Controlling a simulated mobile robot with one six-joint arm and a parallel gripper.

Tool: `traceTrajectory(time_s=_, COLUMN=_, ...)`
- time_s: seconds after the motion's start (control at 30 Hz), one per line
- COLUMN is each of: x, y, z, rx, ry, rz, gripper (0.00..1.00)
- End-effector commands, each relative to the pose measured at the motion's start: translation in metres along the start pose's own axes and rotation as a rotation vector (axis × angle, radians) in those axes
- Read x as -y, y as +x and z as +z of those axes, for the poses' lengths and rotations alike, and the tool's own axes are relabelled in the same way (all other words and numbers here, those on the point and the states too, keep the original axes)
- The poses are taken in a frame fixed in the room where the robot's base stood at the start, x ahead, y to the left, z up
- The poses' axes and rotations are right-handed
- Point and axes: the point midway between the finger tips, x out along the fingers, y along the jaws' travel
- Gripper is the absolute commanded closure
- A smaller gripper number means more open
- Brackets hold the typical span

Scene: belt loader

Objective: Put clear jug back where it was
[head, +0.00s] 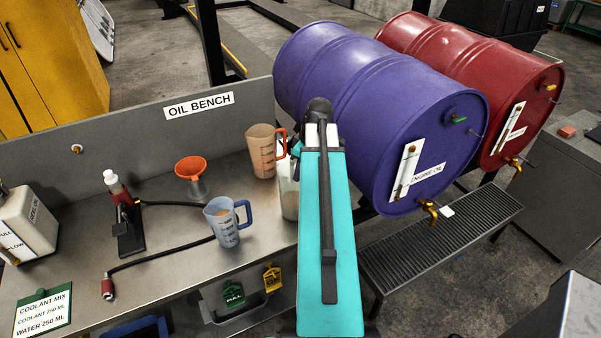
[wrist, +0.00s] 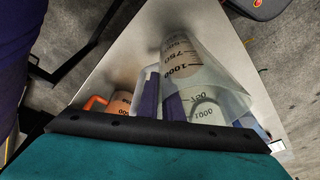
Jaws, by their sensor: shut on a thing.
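The clear jug (wrist: 183,62) fills the middle of the wrist view, its black scale marks readable. My gripper (wrist: 162,102) is shut on it. In the head view my teal arm hides most of the clear jug, and only a pale strip (head: 288,193) shows at the arm's left side. I cannot tell whether its base touches the bench. A jug with an orange handle (head: 261,152) stands behind it, against the bench's back panel. A jug with a blue handle (head: 227,228) stands to its left, holding some liquid.
The oil bench (head: 170,268) also carries an orange funnel (head: 194,168), a red-and-black pump with a hose (head: 128,225) and a white container (head: 30,222). A purple drum (head: 350,105) and a red drum (head: 450,55) lie to the right. Bare bench lies between funnel and orange-handled jug.

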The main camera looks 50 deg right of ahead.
Motion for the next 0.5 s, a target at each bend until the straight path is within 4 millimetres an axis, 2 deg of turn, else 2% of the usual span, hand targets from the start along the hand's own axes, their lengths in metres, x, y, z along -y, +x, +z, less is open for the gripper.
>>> traceTrajectory(time_s=0.07, x=-0.0004, y=0.0019, z=0.0008, rx=-0.001, ry=0.001, rz=0.000, gripper=1.00)
traceTrajectory(time_s=0.1, x=-0.0005, y=0.0017, z=0.0011, rx=0.000, ry=0.001, rz=0.000, gripper=0.89)
traceTrajectory(time_s=0.2, x=-0.0006, y=0.0015, z=0.0013, rx=0.000, ry=0.001, rz=0.000, gripper=0.75)
traceTrajectory(time_s=0.5, x=-0.0009, y=0.0008, z=0.0015, rx=0.000, ry=0.002, rz=0.001, gripper=0.75)
